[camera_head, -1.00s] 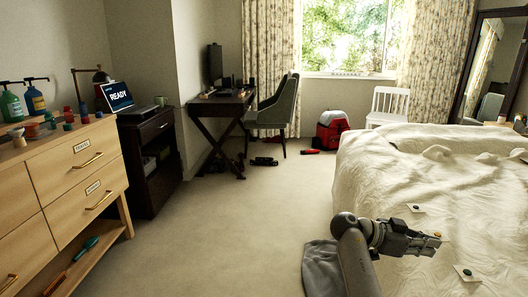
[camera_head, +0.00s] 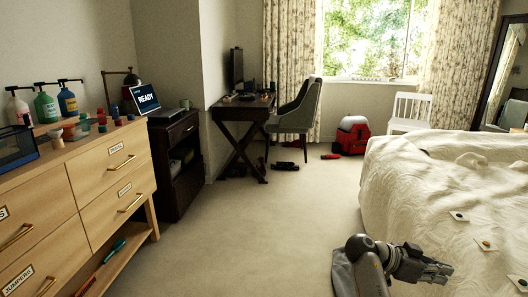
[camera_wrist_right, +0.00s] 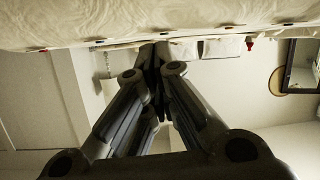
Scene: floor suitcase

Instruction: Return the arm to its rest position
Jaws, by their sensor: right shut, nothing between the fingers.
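My right gripper (camera_head: 441,271) is at the lower right of the head view, beside the near side of the bed. It is shut and empty. In the right wrist view my right gripper (camera_wrist_right: 158,62) shows its fingers drawn together, with nothing between them. In that view the bed cover (camera_wrist_right: 150,20) runs along the top. My left gripper is not in view.
The bed (camera_head: 425,195) carries several small cards with round items. A wooden dresser (camera_head: 95,185) stands at left. A red case (camera_head: 352,138) and a chair (camera_head: 300,108) stand at the back. The middle carpet (camera_head: 250,230) is clear.

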